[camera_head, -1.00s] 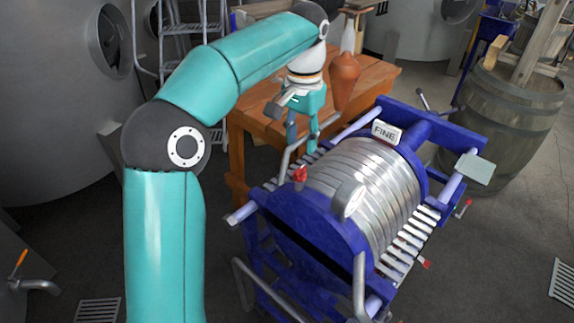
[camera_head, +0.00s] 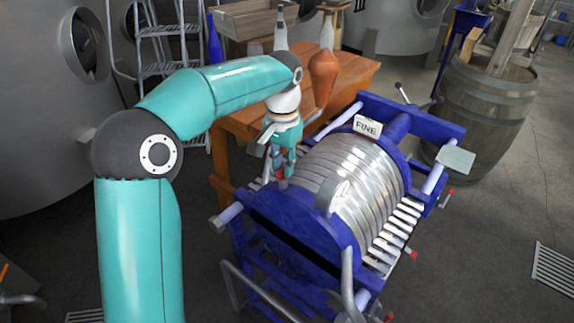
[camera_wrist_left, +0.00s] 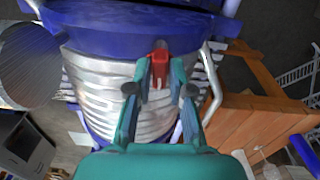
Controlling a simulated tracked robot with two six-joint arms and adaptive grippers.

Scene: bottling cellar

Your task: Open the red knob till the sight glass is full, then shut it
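The red knob (camera_head: 280,173) is at the near left of the blue-framed filter press (camera_head: 270,211), partly hidden by my left gripper in the head view. My left gripper (camera_head: 284,168) reaches down to it from above. In the left wrist view the knob (camera_wrist_left: 160,58) sits between the two fingertips of the left gripper (camera_wrist_left: 160,66). The fingers are apart, with a small gap showing on each side of the knob. I cannot make out a sight glass or its level for certain. My right gripper is in neither view.
A round-faced silver fitting (camera_head: 339,195) stands on the press close to the knob. A "FINE" sign (camera_head: 367,127) stands behind it. A wooden table (camera_head: 352,75) with bottles is behind, a barrel (camera_head: 482,110) at right. The floor at far right is mostly clear.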

